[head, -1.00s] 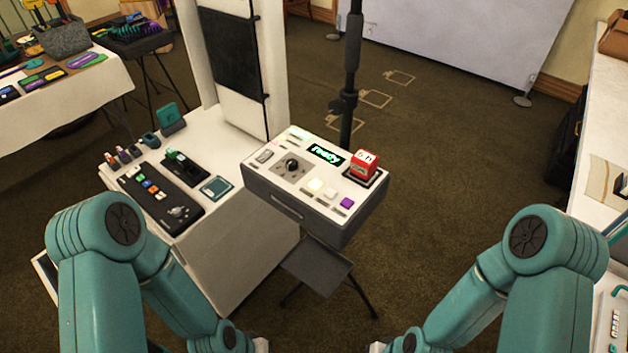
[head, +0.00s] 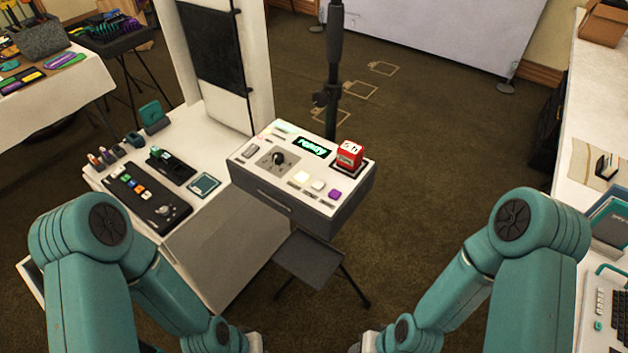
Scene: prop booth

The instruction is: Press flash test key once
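A grey control box (head: 268,197) with a white top stands in the middle of the head view. Its top carries a lit display (head: 312,146) reading "ready", a black knob (head: 278,158), a cream key (head: 301,176), a white key (head: 318,185), a purple key (head: 335,194) and a red block (head: 349,154) on a dark pad at the right. The key labels are too small to read, so I cannot tell which is the flash test key. Both my arms come in from below, well short of the box. My grippers are cut off by the bottom edge.
A white table (head: 104,180) with a black button panel (head: 147,205) adjoins the box at left. A black pole (head: 333,70) rises behind the box. A grey stool-like stand (head: 307,260) is below it. A white counter (head: 597,125) runs along the right. Carpet between is clear.

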